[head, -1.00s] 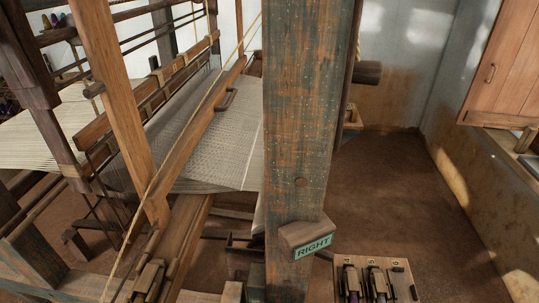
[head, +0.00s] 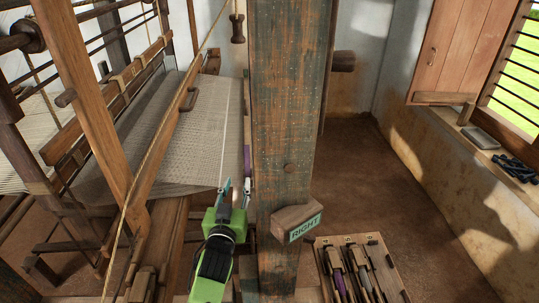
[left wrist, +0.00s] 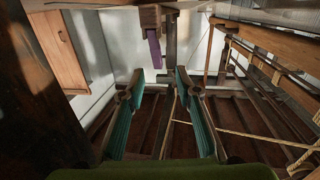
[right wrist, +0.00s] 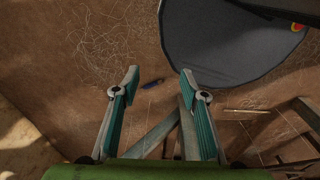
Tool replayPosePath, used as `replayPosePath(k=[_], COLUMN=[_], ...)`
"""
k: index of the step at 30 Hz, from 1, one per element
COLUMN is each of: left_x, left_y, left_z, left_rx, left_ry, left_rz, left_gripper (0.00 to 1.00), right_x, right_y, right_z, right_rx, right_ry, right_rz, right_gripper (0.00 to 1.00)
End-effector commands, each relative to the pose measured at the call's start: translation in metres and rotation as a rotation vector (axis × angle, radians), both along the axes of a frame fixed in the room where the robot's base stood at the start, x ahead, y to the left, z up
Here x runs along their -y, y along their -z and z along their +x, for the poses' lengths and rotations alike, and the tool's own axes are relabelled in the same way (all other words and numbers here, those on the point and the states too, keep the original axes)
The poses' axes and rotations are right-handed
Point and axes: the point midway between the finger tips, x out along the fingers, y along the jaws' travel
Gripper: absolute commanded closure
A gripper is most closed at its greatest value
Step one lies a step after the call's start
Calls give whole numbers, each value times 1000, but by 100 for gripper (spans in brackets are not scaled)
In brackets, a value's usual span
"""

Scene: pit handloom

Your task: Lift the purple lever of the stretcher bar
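The purple lever (head: 247,158) shows as a narrow strip between the right edge of the cloth and the big wooden post. In the left wrist view the purple lever (left wrist: 154,48) hangs below a wooden block, ahead of and above the fingertips. My left gripper (head: 237,188) is open and empty, just below the lever in the head view, with a gap to it in the left wrist view (left wrist: 160,78). I cannot clearly pick out the stretcher bar. My right gripper (right wrist: 160,80) is open and empty over the floor, outside the head view.
The thick post (head: 285,120) with the RIGHT sign (head: 298,223) stands right beside my left gripper. The woven cloth (head: 205,130) lies left of it. A tool tray (head: 318,243) is at lower right. A dark round-edged panel (right wrist: 225,50) shows in the right wrist view.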

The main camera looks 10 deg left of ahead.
Motion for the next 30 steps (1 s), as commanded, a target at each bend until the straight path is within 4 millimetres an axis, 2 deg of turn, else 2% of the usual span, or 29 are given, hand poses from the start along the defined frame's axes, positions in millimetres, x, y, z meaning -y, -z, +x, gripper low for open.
replayPosePath(k=[3, 8, 12, 21, 25, 30], left_x=[-4, -6, -9, -14, -16, -18], left_y=[-13, -13, -11, -10, -10, -12], left_z=[3, 17, 43, 102, 121, 135], left_rx=[44, 49, 49, 47, 46, 45], left_ry=[-3, -2, -2, -2, -2, -3], left_rz=[-56, -61, -59, -57, -58, -58], left_gripper=[69, 69, 69, 69, 69, 69], right_x=[-3, -3, -2, -1, 0, 0], right_y=[1, 5, 15, 44, 54, 60], right_z=[1, 9, 17, 14, 11, 9], right_rx=[1, 11, 23, 19, 15, 11], right_ry=[1, 1, 0, 0, 1, 1], right_rz=[3, 5, 3, 2, 1, 0], right_gripper=[60, 60, 60, 60, 60, 60])
